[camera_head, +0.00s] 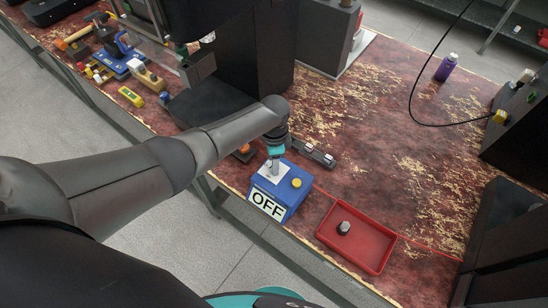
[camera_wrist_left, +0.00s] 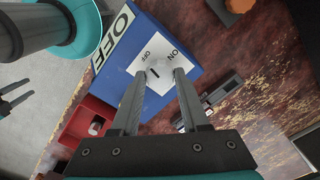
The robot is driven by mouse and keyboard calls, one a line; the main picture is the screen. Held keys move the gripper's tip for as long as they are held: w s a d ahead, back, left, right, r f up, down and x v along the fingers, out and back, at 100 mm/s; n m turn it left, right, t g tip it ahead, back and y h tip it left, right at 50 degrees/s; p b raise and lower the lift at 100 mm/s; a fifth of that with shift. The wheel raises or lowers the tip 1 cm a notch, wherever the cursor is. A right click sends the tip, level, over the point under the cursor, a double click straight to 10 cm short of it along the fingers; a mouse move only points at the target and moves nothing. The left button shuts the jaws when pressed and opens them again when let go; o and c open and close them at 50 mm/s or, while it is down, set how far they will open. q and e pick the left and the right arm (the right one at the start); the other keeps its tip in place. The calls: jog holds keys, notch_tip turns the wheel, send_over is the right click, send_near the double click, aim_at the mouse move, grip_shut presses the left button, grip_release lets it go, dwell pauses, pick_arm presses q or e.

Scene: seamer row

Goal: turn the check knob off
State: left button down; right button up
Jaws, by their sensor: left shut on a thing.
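The check knob (camera_wrist_left: 159,69) is a small pale knob on a white plate (camera_wrist_left: 137,66) marked OFF and ON. The plate is on top of a blue box (camera_head: 292,199) with a large OFF sign (camera_head: 267,204) on its front and a yellow button (camera_head: 296,183). My left gripper (camera_head: 274,166) comes down from above and is shut on the knob; its fingertips hide part of it. A dark line shows by the fingertips, but I cannot tell the knob's exact angle. Two dark, parted fingers at the left edge of the wrist view look like my right gripper (camera_wrist_left: 14,94).
A purple bottle (camera_head: 446,67) stands farther back. The table's middle right is clear.

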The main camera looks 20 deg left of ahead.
pick_arm(q)
jog(key=shift+a+n+p, duration=0.1)
jog(key=shift+n+p, duration=0.25)
jog(key=shift+n, duration=0.65)
jog(key=shift+c, duration=2.1)
grip_release()
jog(key=shift+r, duration=0.1)
jog(key=shift+r, duration=0.3)
notch_tip(320, 180, up, 14)
jog(key=p, duration=0.4)
jog(key=shift+r, duration=0.25)
